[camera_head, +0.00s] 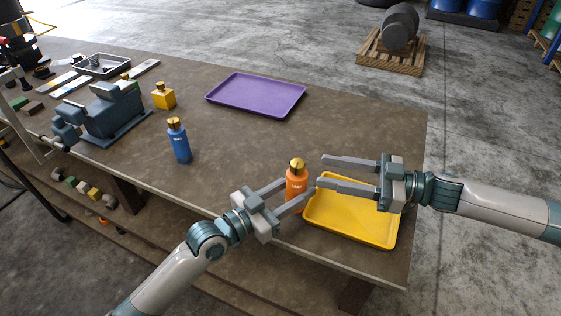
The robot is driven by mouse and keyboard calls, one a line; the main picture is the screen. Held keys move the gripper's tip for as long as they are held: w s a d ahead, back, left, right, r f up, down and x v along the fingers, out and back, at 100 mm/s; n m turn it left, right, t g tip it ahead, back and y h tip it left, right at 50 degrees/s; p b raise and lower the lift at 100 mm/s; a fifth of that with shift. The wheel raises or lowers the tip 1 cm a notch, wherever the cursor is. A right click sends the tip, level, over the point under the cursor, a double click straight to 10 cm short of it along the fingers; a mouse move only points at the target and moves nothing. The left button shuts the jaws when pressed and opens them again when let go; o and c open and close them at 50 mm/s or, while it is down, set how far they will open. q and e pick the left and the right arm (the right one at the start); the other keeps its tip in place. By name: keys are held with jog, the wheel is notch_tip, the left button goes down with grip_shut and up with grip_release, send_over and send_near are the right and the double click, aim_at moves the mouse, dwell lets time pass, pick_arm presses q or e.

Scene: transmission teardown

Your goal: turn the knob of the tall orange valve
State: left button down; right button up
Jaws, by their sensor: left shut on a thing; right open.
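The tall orange valve (295,184) stands upright near the table's front edge, with a brass knob (297,164) on top. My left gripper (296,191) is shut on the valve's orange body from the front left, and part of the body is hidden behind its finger. My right gripper (322,170) comes in from the right, above the yellow tray. Its two fingers are open, pointing left toward the valve, at about the height of the knob. It holds nothing.
A yellow tray (352,235) lies right of the valve, and a purple tray (256,95) lies farther back. A blue valve (179,141), a short yellow valve (164,97) and a grey vise-like machine (108,112) stand to the left. The table's middle is clear.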

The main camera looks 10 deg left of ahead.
aim_at(297, 167)
jog(key=shift+a, duration=0.1)
dwell(0.3)
jog(key=w+a, duration=0.1)
jog(key=a, duration=1)
jog(key=shift+w+a, duration=0.35)
jog(key=shift+w, duration=0.05)
jog(key=c, duration=1.1)
